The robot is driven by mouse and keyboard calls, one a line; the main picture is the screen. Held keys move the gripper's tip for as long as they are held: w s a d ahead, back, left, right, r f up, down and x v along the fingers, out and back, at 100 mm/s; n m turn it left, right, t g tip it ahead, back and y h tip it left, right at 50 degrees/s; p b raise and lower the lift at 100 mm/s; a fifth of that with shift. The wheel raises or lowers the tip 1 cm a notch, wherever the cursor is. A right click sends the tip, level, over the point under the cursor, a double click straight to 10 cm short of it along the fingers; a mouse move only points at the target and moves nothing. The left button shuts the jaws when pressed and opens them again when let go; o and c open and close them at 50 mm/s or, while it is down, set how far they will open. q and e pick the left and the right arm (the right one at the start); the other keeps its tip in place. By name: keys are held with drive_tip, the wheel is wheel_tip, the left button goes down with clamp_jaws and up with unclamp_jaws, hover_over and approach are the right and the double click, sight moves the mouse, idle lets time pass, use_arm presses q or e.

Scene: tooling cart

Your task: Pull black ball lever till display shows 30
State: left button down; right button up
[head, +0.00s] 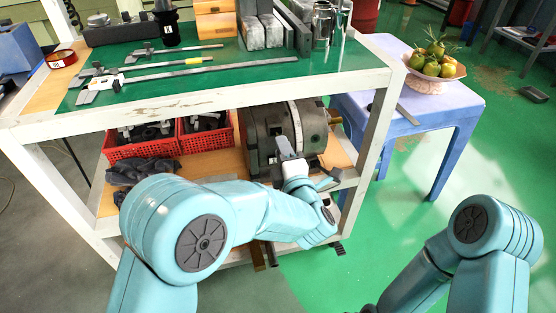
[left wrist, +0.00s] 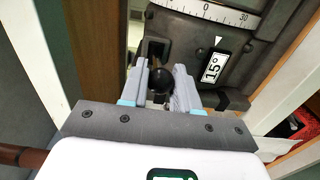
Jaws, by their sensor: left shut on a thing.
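The black ball lever (left wrist: 162,78) shows in the left wrist view, its ball between the two grey fingers of my left gripper (left wrist: 160,84), which is shut on it. The display (left wrist: 213,67) beside it reads 15°. Above it, a curved white scale (left wrist: 207,12) carries the marks 0 and 30, with a white pointer below it. In the head view my left gripper (head: 284,150) is at the front of the grey machine (head: 268,122) on the cart's lower shelf; the ball is hidden there. My right gripper is out of view; only its arm shows.
The white cart frame (head: 372,130) stands close around the machine, with a green top (head: 230,75) holding tools above. Red crates (head: 140,142) and a dark cloth (head: 140,172) lie left of it. A blue table (head: 440,108) with a fruit bowl (head: 428,85) stands right.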

use_arm(q)
drive_tip(key=shift+w+r, duration=0.1)
drive_tip(key=shift+r, duration=0.95)
drive_tip(key=shift+w+r+p, duration=0.15)
drive_tip(key=shift+r+p, duration=0.2)
drive_tip(key=shift+r, duration=0.35)
drive_tip(key=shift+b, duration=0.5)
drive_tip(key=shift+f, duration=0.1)
